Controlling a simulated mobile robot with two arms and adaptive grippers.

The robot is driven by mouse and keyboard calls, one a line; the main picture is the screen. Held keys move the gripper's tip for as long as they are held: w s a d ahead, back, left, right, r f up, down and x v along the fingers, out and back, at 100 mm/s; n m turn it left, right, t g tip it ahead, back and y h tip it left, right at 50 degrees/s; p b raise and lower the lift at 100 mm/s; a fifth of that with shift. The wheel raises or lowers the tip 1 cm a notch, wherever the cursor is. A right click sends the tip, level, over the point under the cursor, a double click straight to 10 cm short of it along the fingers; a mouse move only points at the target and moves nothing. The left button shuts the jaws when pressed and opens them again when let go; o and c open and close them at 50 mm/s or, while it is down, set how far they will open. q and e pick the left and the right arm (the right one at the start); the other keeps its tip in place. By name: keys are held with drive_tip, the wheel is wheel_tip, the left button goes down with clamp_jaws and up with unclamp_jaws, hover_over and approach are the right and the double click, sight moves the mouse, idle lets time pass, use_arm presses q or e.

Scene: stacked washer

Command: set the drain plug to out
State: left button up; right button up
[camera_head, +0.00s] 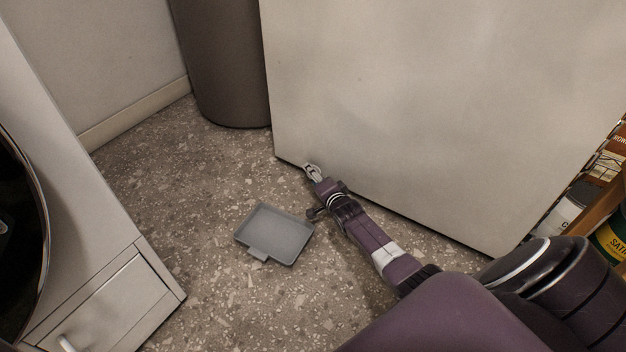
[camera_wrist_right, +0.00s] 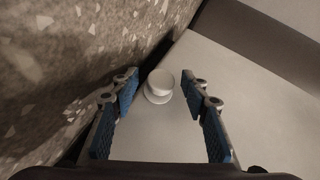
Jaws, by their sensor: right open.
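The drain plug (camera_wrist_right: 160,85) shows in the right wrist view as a small round white knob on a pale panel, near the panel's edge by the floor. My right gripper (camera_head: 313,171) is at the lower left corner of a large pale panel (camera_head: 440,90) in the head view, where I cannot make out the plug. In the wrist view its two blue-padded fingers (camera_wrist_right: 162,92) are open, one on each side of the plug, with visible gaps to it. My left gripper is not in view.
A grey shallow tray (camera_head: 273,234) lies on the speckled floor (camera_head: 170,180) left of my right arm. A white appliance with a dark round door and a lower flap (camera_head: 110,305) stands at the left. A brown bin (camera_head: 222,65) stands behind. Shelves with containers (camera_head: 612,235) are at the right.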

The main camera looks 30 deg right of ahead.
drive_tip(key=shift+c, duration=0.6)
clamp_jaws()
drive_tip(key=shift+s+a+r+p, duration=0.1)
drive_tip(key=shift+s+a+p, duration=0.1)
drive_tip(key=shift+a+p, duration=0.3)
drive_tip(key=shift+s+a+r+p, duration=0.1)
drive_tip(key=shift+s+a+p, duration=0.1)
drive_tip(key=shift+a+p, duration=0.3)
drive_tip(key=shift+s+a+f, duration=0.1)
drive_tip(key=shift+a, duration=0.15)
drive_tip(key=shift+a+f, duration=0.1)
drive_tip(key=shift+f, duration=0.05)
drive_tip(key=shift+o, duration=0.6)
unclamp_jaws()
